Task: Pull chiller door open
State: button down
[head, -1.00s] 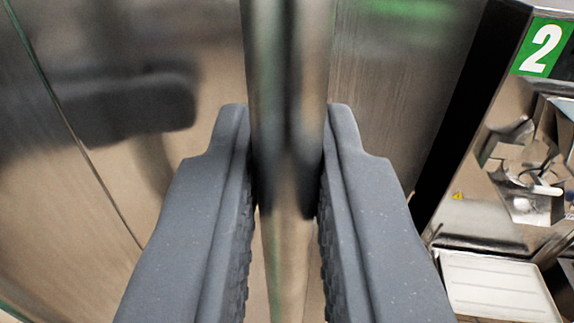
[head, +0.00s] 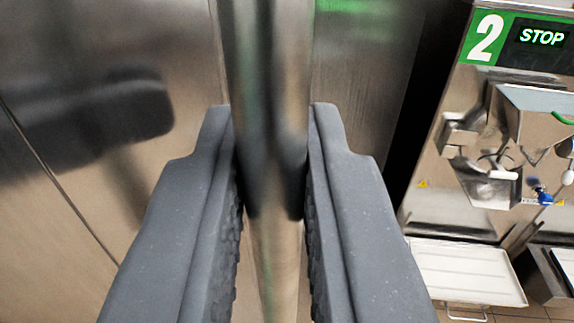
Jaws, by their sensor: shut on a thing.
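The chiller door (head: 355,110) is a brushed steel panel that fills the left and middle of the head view. Its handle (head: 268,60) is a vertical round steel bar running from the top edge down through the middle. My gripper (head: 270,150) is shut on the bar, with one grey finger on each side. The fingers hide parts of the door behind them. A dark gap lies along the door's right edge; I cannot tell how far the door stands open.
To the right stands a batch freezer (head: 455,140) with a green number 2 sign (head: 487,36) and a STOP display (head: 541,38). A white tray (head: 465,272) sits low in front of it. Tiled floor shows at the bottom right.

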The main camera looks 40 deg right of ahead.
jog(key=shift+w+a, duration=0.1)
jog(key=shift+w, duration=0.05)
jog(key=c, duration=1.5)
grip_release()
jog(key=shift+w, duration=0.1)
jog(key=shift+a, duration=0.1)
jog(key=b+v, duration=0.4)
jog(key=v, duration=0.9)
jog(key=shift+s+a+f, duration=0.1)
jog(key=shift+s+a, duration=0.05)
jog(key=shift+s, duration=0.15)
